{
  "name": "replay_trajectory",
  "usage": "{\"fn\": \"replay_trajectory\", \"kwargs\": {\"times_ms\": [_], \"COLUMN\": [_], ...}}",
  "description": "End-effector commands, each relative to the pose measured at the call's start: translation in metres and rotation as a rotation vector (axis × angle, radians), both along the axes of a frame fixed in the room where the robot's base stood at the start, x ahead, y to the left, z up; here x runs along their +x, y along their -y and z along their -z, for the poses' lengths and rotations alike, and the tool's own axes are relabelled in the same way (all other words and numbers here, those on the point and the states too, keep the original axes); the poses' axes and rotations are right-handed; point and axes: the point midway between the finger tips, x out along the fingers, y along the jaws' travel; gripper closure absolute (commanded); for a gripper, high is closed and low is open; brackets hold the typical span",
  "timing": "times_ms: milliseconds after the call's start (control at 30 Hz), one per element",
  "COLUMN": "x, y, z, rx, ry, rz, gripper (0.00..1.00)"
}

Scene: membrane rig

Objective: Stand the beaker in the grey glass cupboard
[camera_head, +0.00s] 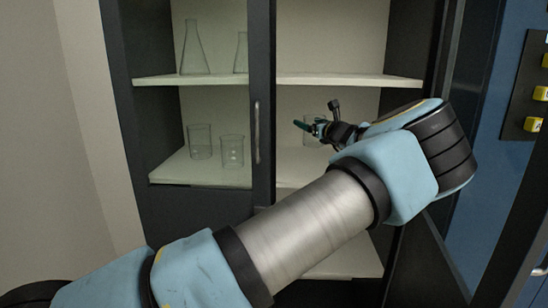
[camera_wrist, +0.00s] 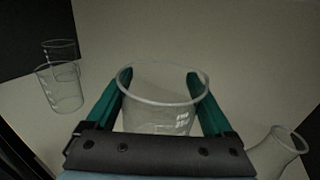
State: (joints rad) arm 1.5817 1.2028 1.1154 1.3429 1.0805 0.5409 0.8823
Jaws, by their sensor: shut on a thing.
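The beaker (camera_wrist: 160,117) is clear glass and sits between the two green fingers of my gripper (camera_wrist: 160,95) in the wrist view, its rim facing the camera. My gripper is shut on it. In the head view my gripper (camera_head: 305,127) reaches into the right half of the grey glass cupboard (camera_head: 262,90), above its lower shelf; the beaker (camera_head: 312,138) shows only faintly there. I cannot tell whether its base touches the shelf. The right half of the cupboard is open at the front; the left half is behind a glass door with a handle.
Two beakers (camera_head: 200,143) stand on the lower shelf at the left, and two flasks (camera_head: 195,52) on the shelf above. In the wrist view a glass vessel (camera_wrist: 278,152) is close at lower right. The upper shelf (camera_head: 350,81) lies above my gripper. A blue panel with yellow buttons (camera_head: 533,124) is at right.

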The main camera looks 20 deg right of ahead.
Motion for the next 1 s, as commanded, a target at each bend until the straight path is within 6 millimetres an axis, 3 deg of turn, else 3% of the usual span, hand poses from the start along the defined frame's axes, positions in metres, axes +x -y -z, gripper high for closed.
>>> {"fn": "replay_trajectory", "kwargs": {"times_ms": [300, 733, 1000], "x": [0.000, 0.000, 0.000], "y": [0.000, 0.000, 0.000], "z": [0.050, 0.095, 0.099], "rx": [0.004, 0.003, -0.001], "ry": [0.000, 0.001, 0.000], "rz": [0.000, 0.001, 0.000], "gripper": [0.72, 0.72, 0.72]}}
